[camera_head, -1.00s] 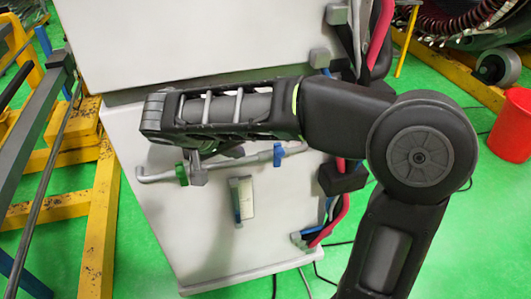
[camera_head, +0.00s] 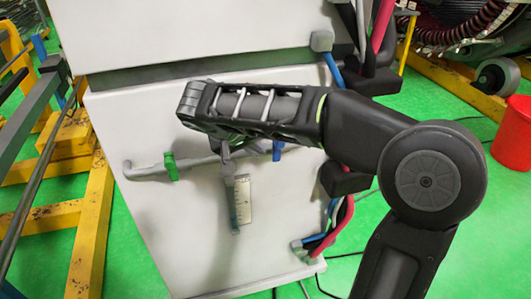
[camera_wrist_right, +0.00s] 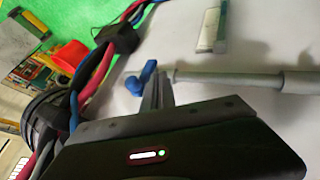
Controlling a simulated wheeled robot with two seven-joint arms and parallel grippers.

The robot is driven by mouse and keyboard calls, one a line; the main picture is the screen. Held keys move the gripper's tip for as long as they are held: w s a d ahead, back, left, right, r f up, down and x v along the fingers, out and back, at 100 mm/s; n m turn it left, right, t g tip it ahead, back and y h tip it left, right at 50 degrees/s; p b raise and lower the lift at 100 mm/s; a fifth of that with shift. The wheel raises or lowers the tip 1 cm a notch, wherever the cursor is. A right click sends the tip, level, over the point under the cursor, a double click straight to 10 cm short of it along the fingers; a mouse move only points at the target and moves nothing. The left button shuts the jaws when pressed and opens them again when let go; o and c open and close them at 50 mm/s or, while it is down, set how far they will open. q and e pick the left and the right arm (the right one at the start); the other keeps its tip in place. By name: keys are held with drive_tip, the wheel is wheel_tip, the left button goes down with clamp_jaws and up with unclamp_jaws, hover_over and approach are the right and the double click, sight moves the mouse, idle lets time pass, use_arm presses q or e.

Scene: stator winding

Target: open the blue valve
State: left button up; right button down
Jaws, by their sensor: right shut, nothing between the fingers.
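The blue valve (camera_head: 277,150) is a small blue handle on a grey pipe across the white cabinet's front. It is partly covered by my right forearm in the head view. In the right wrist view the blue valve (camera_wrist_right: 141,78) shows just left of my fingertips. My right gripper (camera_head: 226,158) points at the cabinet front, left of the blue valve in the head view. In the wrist view the right gripper (camera_wrist_right: 160,88) is shut and empty, close beside the handle. I cannot tell whether it touches it. My left gripper is not in view.
A green valve (camera_head: 170,166) sits further left on the same pipe. A narrow gauge (camera_head: 243,200) is below the pipe. Red and blue cables (camera_head: 345,215) run down the cabinet's right edge. A yellow frame (camera_head: 90,230) stands at left, a red bucket (camera_head: 513,135) at far right.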

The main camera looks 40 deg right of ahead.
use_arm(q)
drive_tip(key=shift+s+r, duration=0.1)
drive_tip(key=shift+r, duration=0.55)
use_arm(e)
drive_tip(key=shift+s+d+r, duration=0.2)
drive_tip(key=shift+d, duration=0.35)
drive_tip(key=shift+s+d+r, duration=0.2)
drive_tip(key=shift+d, duration=0.3)
